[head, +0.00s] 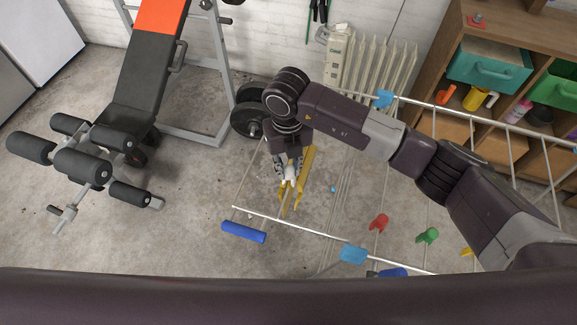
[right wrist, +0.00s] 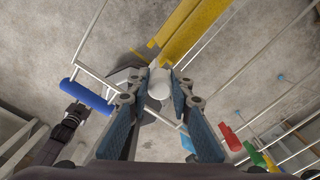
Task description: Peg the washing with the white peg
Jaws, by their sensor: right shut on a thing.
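My right gripper (head: 289,180) is at the near left end of the drying rack (head: 300,232), pointing down. It is shut on a small white thing, which I take to be the white peg (head: 290,172). The yellow washing (head: 307,163) hangs narrow and long right beside the fingers, and also shows in the right wrist view (right wrist: 185,28). I cannot tell whether the peg touches it. My left gripper does not show in the head view.
A red peg (head: 379,222), a green peg (head: 428,236) and light blue pegs (head: 353,254) sit on the rack. A blue roll (head: 243,232) is at its near left corner. A weight bench (head: 130,115) stands left, a radiator (head: 368,65) and shelf (head: 452,50) behind.

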